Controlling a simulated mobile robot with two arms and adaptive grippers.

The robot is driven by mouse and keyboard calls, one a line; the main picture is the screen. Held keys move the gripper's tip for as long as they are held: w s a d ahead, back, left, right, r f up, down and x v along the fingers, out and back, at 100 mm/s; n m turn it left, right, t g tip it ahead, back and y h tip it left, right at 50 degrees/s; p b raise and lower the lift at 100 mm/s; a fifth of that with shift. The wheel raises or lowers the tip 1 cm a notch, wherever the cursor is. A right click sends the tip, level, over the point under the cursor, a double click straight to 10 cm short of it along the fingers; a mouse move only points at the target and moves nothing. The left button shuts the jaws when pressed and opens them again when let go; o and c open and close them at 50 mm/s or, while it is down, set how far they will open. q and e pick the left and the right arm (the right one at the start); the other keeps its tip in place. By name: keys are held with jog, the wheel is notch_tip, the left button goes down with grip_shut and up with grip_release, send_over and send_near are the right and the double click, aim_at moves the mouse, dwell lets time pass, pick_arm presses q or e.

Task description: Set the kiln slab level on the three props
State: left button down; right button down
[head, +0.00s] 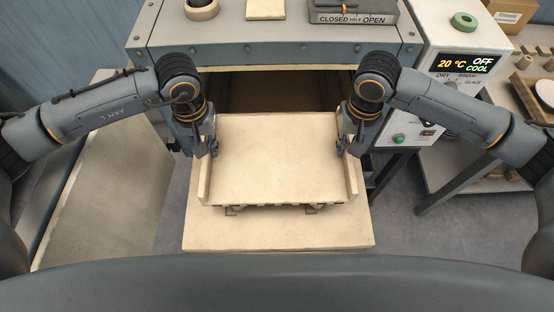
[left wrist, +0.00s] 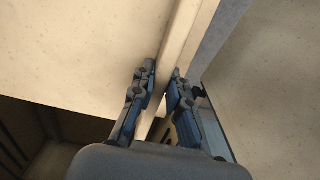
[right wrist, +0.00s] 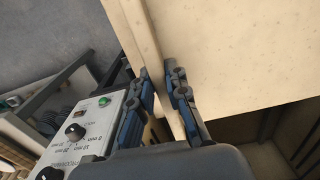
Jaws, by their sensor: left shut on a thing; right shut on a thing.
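The kiln slab (head: 277,160) is a wide cream board with raised side rims, in front of the open kiln mouth. My left gripper (head: 212,150) is shut on its left rim; the left wrist view shows the fingers (left wrist: 158,88) on both sides of that rim (left wrist: 182,40). My right gripper (head: 345,150) is shut on the right rim; the right wrist view shows its fingers (right wrist: 160,88) around the rim (right wrist: 140,35). The slab is above a lower pale board (head: 278,237). Small dark supports show under its front edge; the three props cannot be made out clearly.
The dark kiln opening (head: 275,92) lies behind the slab. A control box (head: 465,65) reading 20 °C, OFF and COOL stands at the right. A pale ring (head: 201,9), a flat pale block (head: 265,9) and a lever panel (head: 353,14) are on the kiln top.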

pick_arm(q)
jog(key=c, duration=1.3)
grip_release()
jog(key=shift+f, duration=0.2)
jog(key=shift+c, duration=0.2)
pick_arm(e)
jog(key=c, duration=1.3)
grip_release()
jog(key=shift+f, duration=0.2)
jog(key=shift+c, duration=0.2)
pick_arm(q)
jog(key=shift+r, duration=0.1)
pick_arm(e)
jog(key=shift+r, duration=0.25)
pick_arm(q)
notch_tip(320, 180, up, 12)
pick_arm(e)
notch_tip(320, 180, up, 12)
jog(key=shift+f, duration=0.2)
jog(key=shift+s+f, duration=0.1)
